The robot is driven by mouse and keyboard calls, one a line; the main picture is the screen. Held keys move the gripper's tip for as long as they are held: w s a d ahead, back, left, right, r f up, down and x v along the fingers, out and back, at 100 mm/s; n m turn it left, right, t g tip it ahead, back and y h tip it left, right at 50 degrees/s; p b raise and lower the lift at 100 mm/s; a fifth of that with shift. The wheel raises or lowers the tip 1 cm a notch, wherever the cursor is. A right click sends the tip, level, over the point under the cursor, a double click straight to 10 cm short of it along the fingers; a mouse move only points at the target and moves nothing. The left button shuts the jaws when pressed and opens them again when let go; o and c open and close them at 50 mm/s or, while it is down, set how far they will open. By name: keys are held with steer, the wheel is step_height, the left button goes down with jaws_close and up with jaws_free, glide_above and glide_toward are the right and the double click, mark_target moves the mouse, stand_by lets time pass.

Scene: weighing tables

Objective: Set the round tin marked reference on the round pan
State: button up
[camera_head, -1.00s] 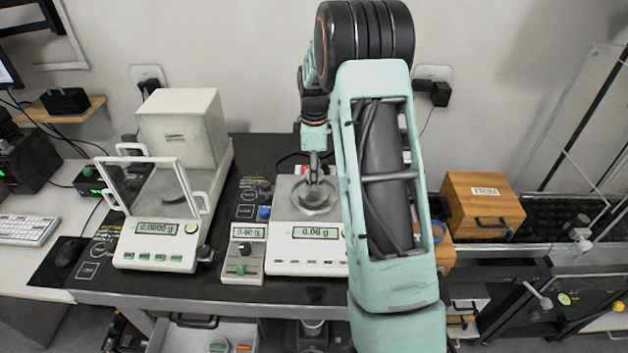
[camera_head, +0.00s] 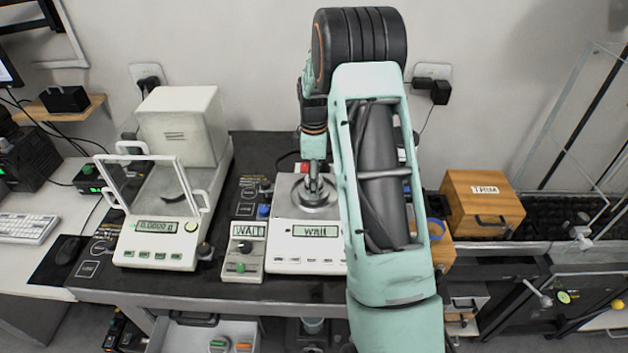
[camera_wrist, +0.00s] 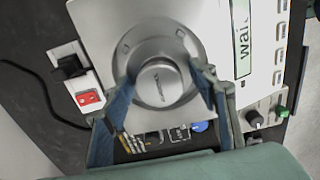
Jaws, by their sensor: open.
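The round tin (camera_wrist: 158,83) is a silver disc with small dark lettering, too small to read surely, seen from above in the wrist view. It sits near the middle of the round steel pan (camera_wrist: 133,50) of the right-hand balance. In the head view the pan (camera_head: 334,211) is partly hidden under my gripper. My gripper (camera_wrist: 163,80) is open, one finger at each side of the tin, with visible gaps. In the head view my gripper (camera_head: 315,188) is low over the pan. The balance display (camera_head: 316,231) reads "wait".
A small control box (camera_head: 243,250) left of the balance also reads "WAIT". An enclosed balance (camera_head: 165,230) with a glass door stands further left. A wooden box marked TRIM (camera_head: 484,203) is at the right. A red switch (camera_wrist: 88,98) and cable lie beside the pan.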

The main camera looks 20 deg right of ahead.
step_height(320, 180, up, 12)
steer(key=shift+r+b, duration=0.15)
steer(key=shift+b, duration=0.3)
stand_by(0.4)
